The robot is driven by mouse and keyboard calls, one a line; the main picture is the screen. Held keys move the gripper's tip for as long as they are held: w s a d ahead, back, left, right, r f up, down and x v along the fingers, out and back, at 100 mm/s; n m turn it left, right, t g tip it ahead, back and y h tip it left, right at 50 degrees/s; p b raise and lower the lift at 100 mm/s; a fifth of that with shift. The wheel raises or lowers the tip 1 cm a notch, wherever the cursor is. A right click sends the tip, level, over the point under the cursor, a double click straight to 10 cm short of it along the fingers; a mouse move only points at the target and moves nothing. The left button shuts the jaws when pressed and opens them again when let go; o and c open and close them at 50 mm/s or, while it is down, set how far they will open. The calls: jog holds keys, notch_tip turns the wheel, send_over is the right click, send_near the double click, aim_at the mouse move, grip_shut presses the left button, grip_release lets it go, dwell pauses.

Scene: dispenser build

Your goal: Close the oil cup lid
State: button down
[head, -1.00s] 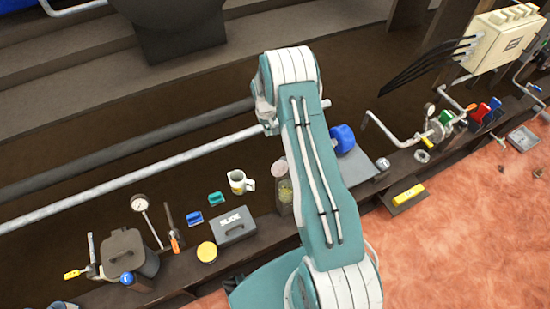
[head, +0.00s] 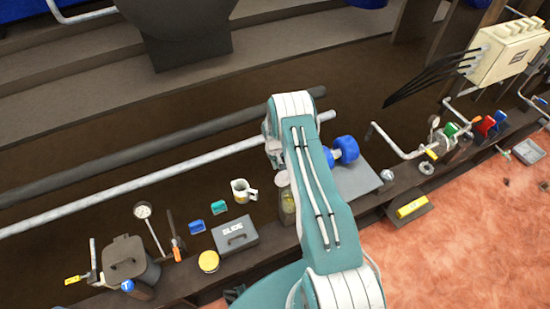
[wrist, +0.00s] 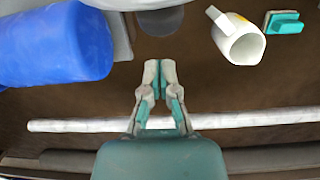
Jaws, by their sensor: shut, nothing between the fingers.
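A clear cup with yellowish contents (head: 288,202), which looks like the oil cup, stands on the bench beside my arm in the head view. A pale round lid (head: 282,178) shows at its far side, looking raised, but my arm partly covers the cup and I cannot tell its exact angle. In the wrist view a grey rounded shape (wrist: 160,20) at the top edge may be this lid. My gripper (wrist: 160,68) is shut and empty, below and apart from that shape in the wrist picture.
A white mug (head: 243,190) and a grey SLIDE box (head: 235,235) stand left of the cup. A blue dumbbell-like object (head: 346,148) lies right of my arm. A long pale pipe (head: 120,192) runs behind. A dark lidded pot (head: 124,262) stands far left.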

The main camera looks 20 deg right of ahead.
aim_at(282, 177)
jog(key=shift+s+a+r, duration=0.1)
jog(key=shift+s+r, duration=0.4)
jog(key=shift+s, duration=0.3)
jog(key=shift+s+r, duration=0.45)
jog(key=shift+s, duration=0.35)
